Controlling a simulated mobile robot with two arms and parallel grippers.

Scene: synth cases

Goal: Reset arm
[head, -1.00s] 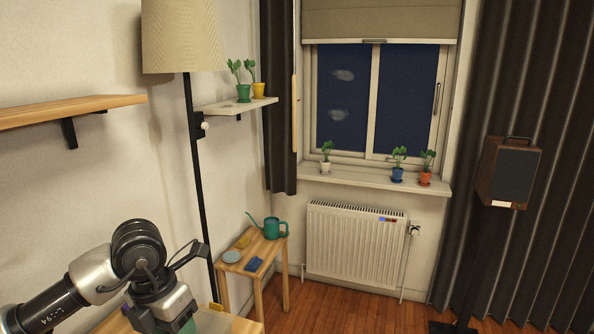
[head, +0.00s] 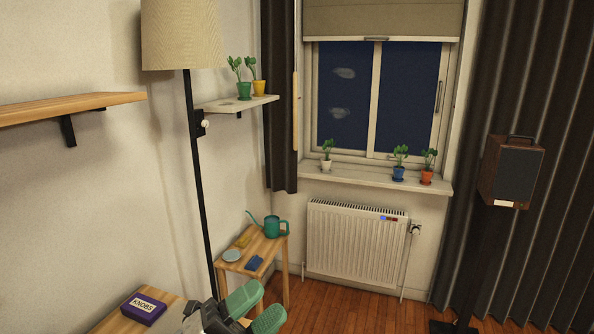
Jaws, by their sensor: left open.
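My left gripper (head: 254,305) shows at the bottom edge of the head view, left of centre. Its two green-padded fingers are apart and nothing shows between them. It is at the right side of a near wooden table (head: 112,321), which is cut off by the bottom edge. My right gripper is not in view.
A purple box labelled KNOBS (head: 144,308) lies on the near table. A small wooden table (head: 272,247) behind holds a teal watering can (head: 272,227), a blue item (head: 254,263) and a pale dish (head: 232,256). A floor lamp (head: 195,180) stands at left.

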